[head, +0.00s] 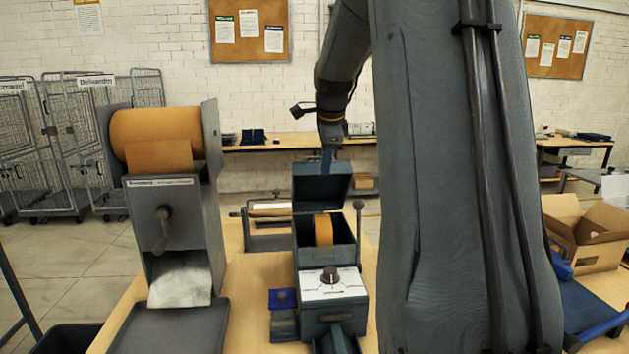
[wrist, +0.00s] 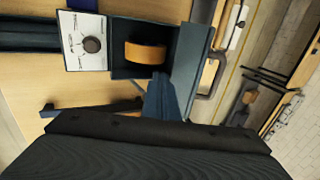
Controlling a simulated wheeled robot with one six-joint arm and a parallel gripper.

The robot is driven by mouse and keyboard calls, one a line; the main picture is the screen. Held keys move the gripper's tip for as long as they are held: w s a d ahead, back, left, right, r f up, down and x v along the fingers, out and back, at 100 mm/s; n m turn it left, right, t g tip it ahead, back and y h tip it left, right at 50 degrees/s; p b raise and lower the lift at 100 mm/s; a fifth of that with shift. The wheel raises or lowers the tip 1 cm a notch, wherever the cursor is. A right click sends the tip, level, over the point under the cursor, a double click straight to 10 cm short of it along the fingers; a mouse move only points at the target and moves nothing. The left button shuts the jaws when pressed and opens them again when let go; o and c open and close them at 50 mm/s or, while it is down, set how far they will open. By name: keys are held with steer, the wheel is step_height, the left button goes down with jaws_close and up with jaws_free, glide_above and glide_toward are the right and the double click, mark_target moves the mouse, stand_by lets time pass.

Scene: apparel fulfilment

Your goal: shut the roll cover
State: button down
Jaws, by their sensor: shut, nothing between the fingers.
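The tape dispenser (head: 332,290) stands on the table with a brown tape roll (head: 323,230) in its open box. The roll cover (head: 322,188), a dark blue-grey lid, stands raised at the box's far side. The cover (wrist: 190,58) and roll (wrist: 145,53) also show in the wrist view. My gripper (head: 327,165) is shut and empty, pointing down at the cover's top edge. In the wrist view my gripper (wrist: 163,98) overlaps one end of the cover. I cannot tell whether they touch.
A large paper dispenser (head: 170,225) with a brown roll stands left on the table (head: 245,290). A lever with a knob (head: 358,205) rises right of the box. An open cardboard box (head: 590,235) is at the right. My arm hides the middle right.

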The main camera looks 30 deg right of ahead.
steer(key=s, duration=0.1)
steer(key=s+a+f, duration=0.1)
steer(key=s, duration=0.1)
steer(key=s+a+b, duration=0.1)
steer(key=s, duration=0.1)
steer(key=shift+a+f, duration=0.2)
steer(key=shift+f, duration=0.15)
steer(key=c, duration=2.5)
jaws_free()
steer(key=o, duration=1.5)
step_height(320, 180, up, 8)
steer(key=p, duration=0.5)
